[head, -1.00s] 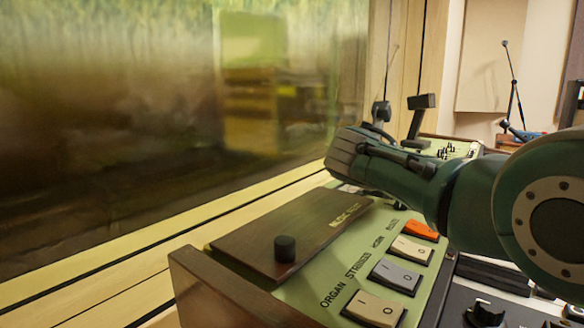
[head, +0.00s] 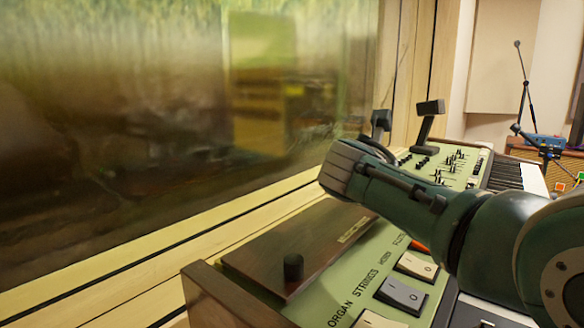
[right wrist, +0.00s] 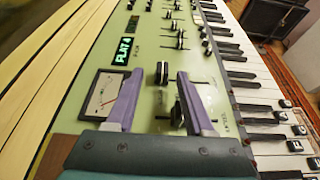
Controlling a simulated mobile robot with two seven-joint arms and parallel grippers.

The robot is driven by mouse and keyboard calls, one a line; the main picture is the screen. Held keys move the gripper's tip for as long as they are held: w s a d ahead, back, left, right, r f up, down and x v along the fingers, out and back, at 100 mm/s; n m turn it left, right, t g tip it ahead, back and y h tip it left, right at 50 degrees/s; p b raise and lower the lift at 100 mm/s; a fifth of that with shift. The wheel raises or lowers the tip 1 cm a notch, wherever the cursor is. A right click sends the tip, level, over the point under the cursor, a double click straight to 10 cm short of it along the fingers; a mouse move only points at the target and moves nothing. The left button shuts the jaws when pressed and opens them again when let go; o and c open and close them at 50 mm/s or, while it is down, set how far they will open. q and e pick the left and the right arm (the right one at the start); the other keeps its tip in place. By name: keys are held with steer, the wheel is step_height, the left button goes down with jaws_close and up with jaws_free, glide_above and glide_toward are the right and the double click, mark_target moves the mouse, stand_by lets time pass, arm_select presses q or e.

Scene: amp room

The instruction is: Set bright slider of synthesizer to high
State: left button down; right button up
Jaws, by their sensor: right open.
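The green synthesizer panel (head: 354,281) runs away from me in the head view, with several small sliders (head: 455,162) at its far part. In the right wrist view the panel (right wrist: 140,58) carries several black slider knobs on slots. The labels are too small to read, so I cannot tell which is the bright slider. My right gripper (right wrist: 180,82) is open over the panel. I cannot tell whether either finger touches a knob. My left gripper is out of view.
A gauge (right wrist: 103,93) and a green "FLAT" display (right wrist: 124,50) lie left of the fingers; piano keys (right wrist: 262,100) lie right. A window (head: 190,110) stands left.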

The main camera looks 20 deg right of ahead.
steer(key=p+v, duration=0.2)
steer(key=v, duration=0.3)
steer(key=shift+a+r, duration=0.15)
steer(key=shift+r, duration=0.05)
arm_select(q)
steer(key=shift+r+p, duration=0.3)
steer(key=shift+r, duration=1.6)
arm_select(e)
steer(key=shift+s+a+r, duration=0.1)
steer(key=shift+s+a, duration=0.3)
steer(key=shift+a, duration=0.15)
